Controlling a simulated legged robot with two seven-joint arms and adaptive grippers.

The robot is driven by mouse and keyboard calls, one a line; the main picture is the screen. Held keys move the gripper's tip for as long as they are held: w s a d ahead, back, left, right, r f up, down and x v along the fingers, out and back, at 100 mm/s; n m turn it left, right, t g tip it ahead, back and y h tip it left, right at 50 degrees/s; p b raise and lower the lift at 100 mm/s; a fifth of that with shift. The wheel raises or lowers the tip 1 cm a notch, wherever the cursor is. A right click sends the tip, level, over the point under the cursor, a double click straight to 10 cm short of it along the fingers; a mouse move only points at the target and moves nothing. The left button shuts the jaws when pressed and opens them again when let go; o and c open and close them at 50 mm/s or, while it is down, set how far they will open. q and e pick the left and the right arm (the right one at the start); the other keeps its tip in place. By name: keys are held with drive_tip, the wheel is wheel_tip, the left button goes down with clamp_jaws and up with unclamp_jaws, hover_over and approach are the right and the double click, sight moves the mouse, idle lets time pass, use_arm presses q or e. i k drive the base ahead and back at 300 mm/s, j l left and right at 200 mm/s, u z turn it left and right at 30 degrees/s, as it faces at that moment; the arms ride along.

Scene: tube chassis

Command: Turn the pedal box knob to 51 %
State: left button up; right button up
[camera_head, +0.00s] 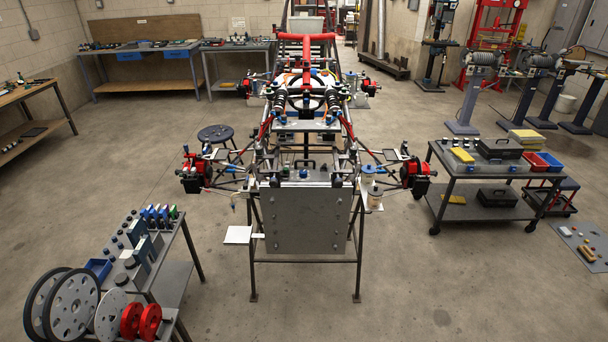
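The tube chassis (343,122) stands on a dark metal stand (254,272) in the middle of the camera_head view, its grey front panel (305,222) facing me. A small blue knob-like part (303,173) sits just above the panel's top edge, near the middle. I cannot tell for sure whether it is the pedal box knob. No setting or percentage on it is readable at this size. Neither of my grippers is in view, and nothing of mine is seen touching the chassis.
A dark tool cart (480,213) stands at the right. Red-and-black wheel hubs stick out at the left (192,176) and right (415,177) of the chassis. The floor in front is clear.

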sight(303, 174)
drive_tip(key=i+j+z, duration=0.1)
drive_tip(key=z, duration=0.3)
drive_tip(key=i+j+z, duration=0.15)
drive_tip(key=z, duration=0.3)
drive_tip(key=i+j+z, duration=0.15)
drive_tip(key=z, duration=0.25)
